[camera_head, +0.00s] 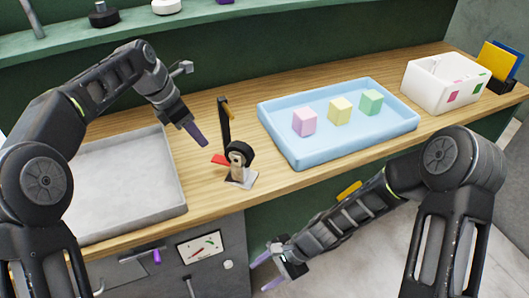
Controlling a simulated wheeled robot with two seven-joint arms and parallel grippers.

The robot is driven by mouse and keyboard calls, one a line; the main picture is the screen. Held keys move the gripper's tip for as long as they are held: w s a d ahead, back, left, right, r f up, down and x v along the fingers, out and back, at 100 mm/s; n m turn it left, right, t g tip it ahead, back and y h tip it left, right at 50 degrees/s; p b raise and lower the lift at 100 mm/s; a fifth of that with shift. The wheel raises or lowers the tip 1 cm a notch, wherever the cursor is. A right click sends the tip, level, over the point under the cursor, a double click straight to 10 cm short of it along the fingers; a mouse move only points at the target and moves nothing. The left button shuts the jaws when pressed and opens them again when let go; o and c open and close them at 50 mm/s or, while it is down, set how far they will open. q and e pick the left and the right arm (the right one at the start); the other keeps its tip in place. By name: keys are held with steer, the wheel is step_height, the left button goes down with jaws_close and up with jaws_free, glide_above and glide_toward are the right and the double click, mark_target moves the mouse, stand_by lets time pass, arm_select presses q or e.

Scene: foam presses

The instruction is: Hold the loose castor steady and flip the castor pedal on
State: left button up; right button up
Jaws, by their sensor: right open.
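The castor (239,153) stands on the wooden counter near its front edge, in the middle of the head view. It has a black wheel, a beige fork and a small grey base plate. A red pedal (219,159) sticks out to its left. My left gripper (199,138) hangs up and to the left of the castor, apart from it. Its purple fingers overlap into one shape, so its opening is unclear. My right gripper (263,272) is low in front of the counter, below the castor, with its two purple fingers apart and nothing between them.
A black upright post (224,125) stands right behind the castor. A grey tray (176,188) lies to the left. A blue tray (290,150) with pink, yellow and green blocks lies to the right. A white bin (424,88) stands at far right.

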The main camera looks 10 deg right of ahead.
steer(key=w+a+r+m+t+y, duration=0.1)
steer(key=w+a+r+m+y, duration=0.15)
steer(key=w+r, duration=0.35)
steer(key=w+a+r+m+t+y, duration=0.1)
steer(key=w+a+r+m+y, duration=0.15)
steer(key=r, duration=0.55)
step_height(320, 180, up, 17)
steer(key=m+t+y, duration=0.3)
steer(key=m+y, duration=0.1)
glide_above(247, 148)
steer(key=s+a, duration=0.3)
steer(key=s, duration=0.4)
steer(key=w+d+f+t, duration=0.1)
steer(key=d, duration=0.1)
steer(key=w+d+f+m+t, duration=0.1)
steer(key=w+d+f, duration=0.1)
steer(key=w+d+f+m+t, duration=0.1)
steer(key=d+f, duration=0.1)
steer(key=d, duration=0.1)
steer(key=shift+w+d, duration=0.1)
steer(key=shift+w, duration=0.15)
steer(key=shift+d+f, duration=0.3)
steer(key=shift+d, duration=0.05)
steer(key=shift+w, duration=0.1)
steer(key=shift+a, duration=0.15)
steer(key=x, duration=0.7)
steer(key=shift+w+a, duration=0.2)
steer(key=shift+c, duration=0.3)
